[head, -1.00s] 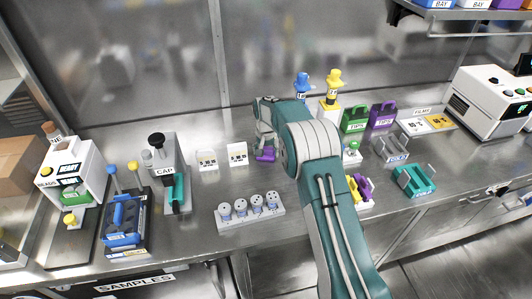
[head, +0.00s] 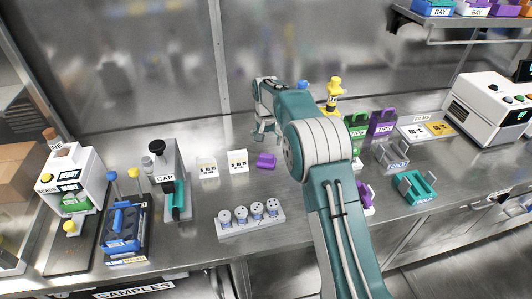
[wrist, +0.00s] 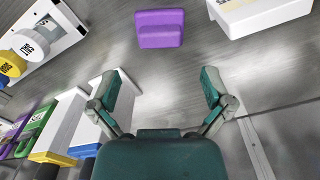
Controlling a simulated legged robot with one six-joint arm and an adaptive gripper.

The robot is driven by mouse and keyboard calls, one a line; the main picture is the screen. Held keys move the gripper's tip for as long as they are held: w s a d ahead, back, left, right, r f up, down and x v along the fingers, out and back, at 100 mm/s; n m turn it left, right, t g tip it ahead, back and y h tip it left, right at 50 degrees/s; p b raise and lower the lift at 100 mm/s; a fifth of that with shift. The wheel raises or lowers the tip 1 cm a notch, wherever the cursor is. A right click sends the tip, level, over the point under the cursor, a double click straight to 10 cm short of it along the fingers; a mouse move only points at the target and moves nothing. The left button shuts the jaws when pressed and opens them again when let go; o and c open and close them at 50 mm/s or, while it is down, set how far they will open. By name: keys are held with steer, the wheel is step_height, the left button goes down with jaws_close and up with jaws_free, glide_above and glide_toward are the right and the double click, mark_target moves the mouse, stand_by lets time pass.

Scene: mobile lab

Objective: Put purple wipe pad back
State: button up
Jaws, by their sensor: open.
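The purple wipe pad (head: 266,160) lies on the steel bench, to the right of two small white label cards. In the wrist view the pad (wrist: 160,29) is a stepped purple block at the top middle, ahead of the fingertips. My gripper (head: 264,138) is raised above and behind the pad in the head view. In the wrist view my gripper (wrist: 162,78) has its two fingers spread wide with nothing between them. The pad is apart from both fingers.
White cards (head: 238,161) stand left of the pad. A white rack with several round-topped items (head: 250,222) is in front. Yellow-topped bottle (head: 334,92), green (head: 357,124) and purple (head: 382,122) tip boxes stand right, partly behind my arm.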

mark_target(267, 156)
steer(key=shift+r, duration=1.6)
steer(key=s+d+r+t, duration=0.1)
steer(key=s+d+r, duration=0.2)
steer(key=s+r, duration=0.3)
steer(key=s+d+r+n+t, duration=0.1)
steer(key=s+d+r, duration=0.2)
steer(key=s+r, duration=0.35)
steer(key=s+d+r+t, duration=0.1)
steer(key=s+d+r, duration=0.2)
steer(key=s+r, duration=0.35)
steer(key=s+d+f+t, duration=0.1)
steer(key=s+d, duration=0.1)
steer(key=s, duration=0.9)
steer(key=s+d+f+n+t, duration=0.1)
steer(key=s+d+f, duration=0.1)
steer(key=s, duration=0.9)
steer(key=shift+s+d+t, duration=0.3)
steer(key=shift+s, duration=0.05)
